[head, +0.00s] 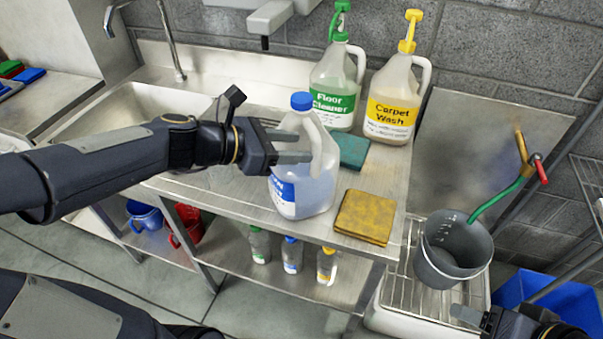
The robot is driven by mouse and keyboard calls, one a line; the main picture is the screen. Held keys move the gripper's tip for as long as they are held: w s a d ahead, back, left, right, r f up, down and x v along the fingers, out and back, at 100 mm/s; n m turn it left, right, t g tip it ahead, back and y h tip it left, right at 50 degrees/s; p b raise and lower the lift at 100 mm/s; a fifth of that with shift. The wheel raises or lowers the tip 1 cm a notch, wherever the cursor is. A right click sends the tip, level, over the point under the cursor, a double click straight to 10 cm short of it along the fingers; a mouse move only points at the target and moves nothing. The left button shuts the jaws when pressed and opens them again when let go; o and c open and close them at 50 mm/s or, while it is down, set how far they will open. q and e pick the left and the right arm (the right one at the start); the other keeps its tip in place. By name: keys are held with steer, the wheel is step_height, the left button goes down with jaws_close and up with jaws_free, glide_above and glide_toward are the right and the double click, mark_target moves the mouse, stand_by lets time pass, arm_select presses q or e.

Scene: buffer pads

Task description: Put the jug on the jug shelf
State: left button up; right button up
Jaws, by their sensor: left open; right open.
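A translucent jug (318,184) with a blue cap and blue label stands upright near the front edge of the steel counter (234,205). My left gripper (296,147) is open at the jug's upper body, its fingers overlapping the jug in the head view. Whether they touch it I cannot tell. Green-labelled Floor Cleaner (334,104) and yellow-labelled Carpet Wash (391,114) pump jugs stand at the back of the counter. A lower shelf (343,290) runs beneath it; I cannot tell which surface is the jug shelf. My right gripper (478,320) is open and empty at bottom right, partly cut off.
A yellow pad (365,217) and a teal pad (353,151) lie right of the jug. Several small bottles (292,254) stand on the lower shelf. A grey bucket (452,250) with a green hose stands on a rack at right. A sink (150,105) is at left.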

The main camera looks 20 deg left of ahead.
mark_target(317, 146)
arm_select(q)
steer(key=x, duration=0.5)
steer(key=shift+w+d+f+b, duration=0.15)
steer(key=shift+w+d+b, duration=0.05)
steer(key=shift+d+b, duration=0.1)
jaws_close()
stand_by(1.0)
steer(key=shift+r, duration=0.25)
